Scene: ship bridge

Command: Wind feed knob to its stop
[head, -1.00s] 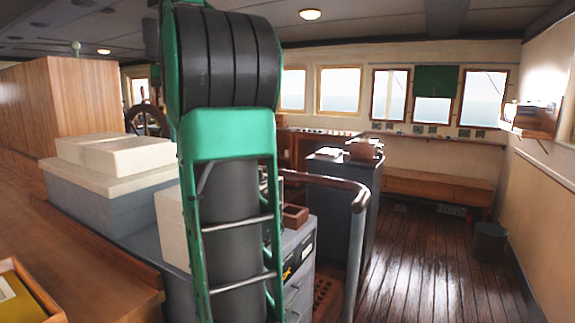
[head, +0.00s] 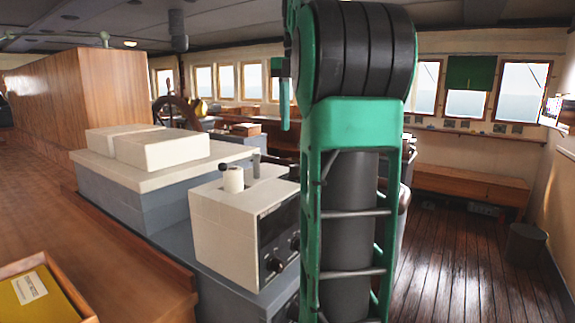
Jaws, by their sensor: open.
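A cream box-shaped instrument (head: 222,222) stands on the grey console in the head view. Its dark front panel carries round black knobs: a lower knob (head: 275,264) and one further right (head: 295,243). A white cylinder (head: 233,180) stands on its top, with a small dark ball beside it. I cannot tell which of these is the feed knob, nor how far any knob is turned. My green and black arm stands upright in front and hides the right part of the instrument and console. I cannot make out my gripper's fingers in this view.
A grey console block with a cream top (head: 120,165) stands left of the instrument. A wooden tray (head: 62,285) with a yellow item lies at lower left. A ship's wheel (head: 175,112) stands behind. The plank floor (head: 465,250) at right is open, with a dark bin (head: 525,245) near the wall.

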